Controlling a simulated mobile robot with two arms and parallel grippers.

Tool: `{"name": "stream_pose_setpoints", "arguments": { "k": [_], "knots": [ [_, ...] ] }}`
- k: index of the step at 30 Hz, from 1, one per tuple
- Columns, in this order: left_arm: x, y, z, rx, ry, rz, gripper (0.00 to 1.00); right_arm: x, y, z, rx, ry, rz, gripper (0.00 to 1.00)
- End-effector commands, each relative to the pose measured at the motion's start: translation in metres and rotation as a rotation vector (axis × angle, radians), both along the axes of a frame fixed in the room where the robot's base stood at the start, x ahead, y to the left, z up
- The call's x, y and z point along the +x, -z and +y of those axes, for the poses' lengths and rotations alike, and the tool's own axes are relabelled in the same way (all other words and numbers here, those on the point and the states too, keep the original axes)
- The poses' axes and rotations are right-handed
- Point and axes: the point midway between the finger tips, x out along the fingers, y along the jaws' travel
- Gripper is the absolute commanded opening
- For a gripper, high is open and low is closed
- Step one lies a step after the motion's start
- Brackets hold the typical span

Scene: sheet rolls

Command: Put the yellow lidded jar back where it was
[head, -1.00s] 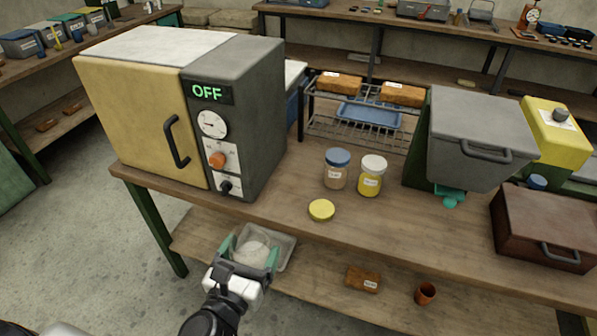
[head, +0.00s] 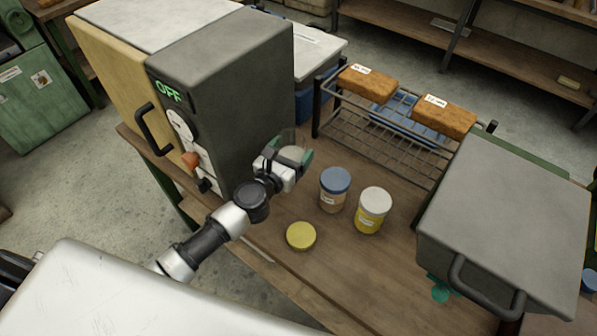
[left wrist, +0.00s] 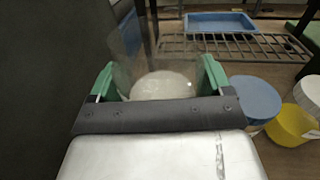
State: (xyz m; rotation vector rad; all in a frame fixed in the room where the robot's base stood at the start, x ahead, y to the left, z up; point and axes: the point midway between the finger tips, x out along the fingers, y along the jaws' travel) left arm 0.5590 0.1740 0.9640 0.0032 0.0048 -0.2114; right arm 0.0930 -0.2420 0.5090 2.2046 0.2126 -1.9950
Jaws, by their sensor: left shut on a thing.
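My left gripper (head: 285,162) is shut on a clear open jar (head: 292,152) with whitish contents, above the bench beside the oven. In the left wrist view the clear jar (left wrist: 160,85) stands between the green fingers (left wrist: 158,82), and no lid shows on it. A flat yellow lid (head: 301,236) lies alone on the bench near the front edge. A blue-lidded jar (head: 334,189) and a white-lidded jar with yellow contents (head: 372,211) stand upright to the right of the gripper. My right gripper is not in view.
The oven (head: 235,100), reading OFF, is close on the left. A wire rack (head: 375,130) with brown blocks stands behind the jars. A grey bin (head: 510,225) stands at right. Bare bench (head: 350,265) lies between lid and bin.

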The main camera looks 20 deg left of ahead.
Motion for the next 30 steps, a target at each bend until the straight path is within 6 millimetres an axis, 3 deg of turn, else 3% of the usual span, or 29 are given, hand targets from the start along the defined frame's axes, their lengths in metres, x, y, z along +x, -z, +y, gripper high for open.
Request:
{"name": "stream_pose_setpoints", "arguments": {
  "k": [3,7,10,18,23,30],
  "knots": [
    [0.028,-0.002,-0.004,-0.008,0.035,0.002,0.47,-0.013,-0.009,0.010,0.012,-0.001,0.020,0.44],
    [0.039,0.001,-0.005,-0.008,0.053,0.001,0.47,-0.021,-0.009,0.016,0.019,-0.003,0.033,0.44],
    [0.041,0.010,-0.005,-0.006,0.059,0.001,0.47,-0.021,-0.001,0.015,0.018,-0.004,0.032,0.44],
    [0.041,0.058,-0.004,-0.006,0.060,0.001,0.47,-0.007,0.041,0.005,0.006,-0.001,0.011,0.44],
    [0.041,0.068,-0.004,-0.004,0.060,0.000,0.47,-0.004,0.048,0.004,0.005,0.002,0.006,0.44],
    [0.041,0.101,-0.004,-0.006,0.059,0.001,0.47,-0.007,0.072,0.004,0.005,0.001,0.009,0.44]
  ]
}}
